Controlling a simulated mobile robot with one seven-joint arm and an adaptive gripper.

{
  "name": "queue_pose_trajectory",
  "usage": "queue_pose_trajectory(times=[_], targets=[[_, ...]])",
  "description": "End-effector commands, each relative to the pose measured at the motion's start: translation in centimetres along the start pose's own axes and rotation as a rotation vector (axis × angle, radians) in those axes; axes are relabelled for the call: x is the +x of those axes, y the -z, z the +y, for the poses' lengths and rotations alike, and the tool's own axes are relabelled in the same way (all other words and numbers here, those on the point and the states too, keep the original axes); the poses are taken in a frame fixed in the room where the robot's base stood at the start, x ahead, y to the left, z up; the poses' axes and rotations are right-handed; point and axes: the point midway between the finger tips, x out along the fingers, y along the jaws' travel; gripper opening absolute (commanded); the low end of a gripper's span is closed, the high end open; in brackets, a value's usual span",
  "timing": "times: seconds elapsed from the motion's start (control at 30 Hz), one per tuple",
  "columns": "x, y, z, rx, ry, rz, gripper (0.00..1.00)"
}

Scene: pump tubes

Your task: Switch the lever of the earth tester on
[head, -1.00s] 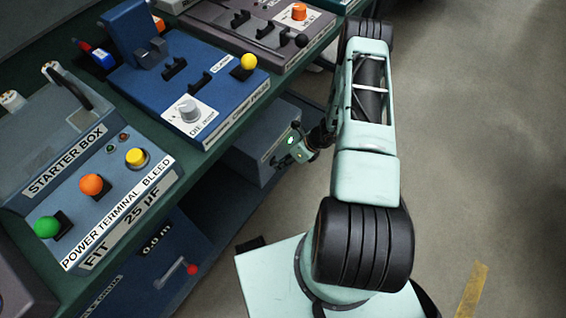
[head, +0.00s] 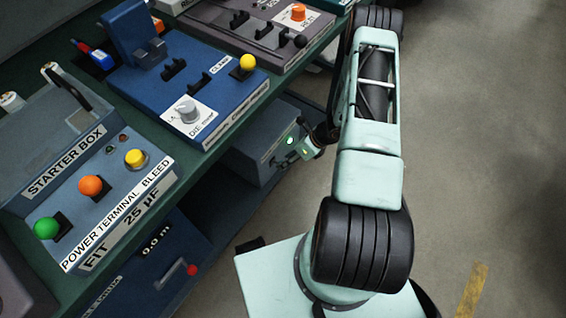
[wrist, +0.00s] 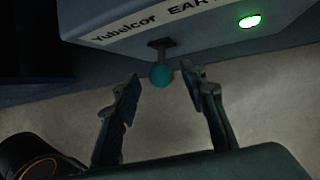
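The earth tester is a grey box (head: 262,142) on the lower shelf, below the blue and grey units in the head view. In the wrist view its front carries a label reading "Yubelcor EAR..." (wrist: 150,22) and a lit green lamp (wrist: 250,21). A lever with a teal ball knob (wrist: 161,76) sticks out from its lower front edge. My gripper (wrist: 160,82) is open, with one finger on each side of the knob. I cannot tell whether the fingertips reach around it or stop short.
The upper bench holds a starter box (head: 80,165) with coloured knobs, a blue unit (head: 150,85) and a dark unit (head: 250,30). A blue box (head: 150,260) with a red-tipped crank is on the lower shelf. The floor at right (head: 480,150) is clear.

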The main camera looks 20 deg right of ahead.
Motion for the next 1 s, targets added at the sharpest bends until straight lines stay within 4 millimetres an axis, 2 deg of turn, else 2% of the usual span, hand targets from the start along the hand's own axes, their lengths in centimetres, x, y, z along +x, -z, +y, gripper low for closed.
queue_pose_trajectory(times=[0.03,0.2,0.4,0.6,1.0], targets=[[-1.2,-0.1,-0.2,0.000,0.005,-0.001,0.39],[-4.6,0.0,-0.1,0.000,0.004,0.000,0.39],[-7.6,0.0,-0.1,0.000,0.002,0.001,0.39],[-8.7,0.0,0.0,0.001,0.001,0.001,0.39],[-8.7,0.1,0.0,0.001,0.000,0.001,0.39]])
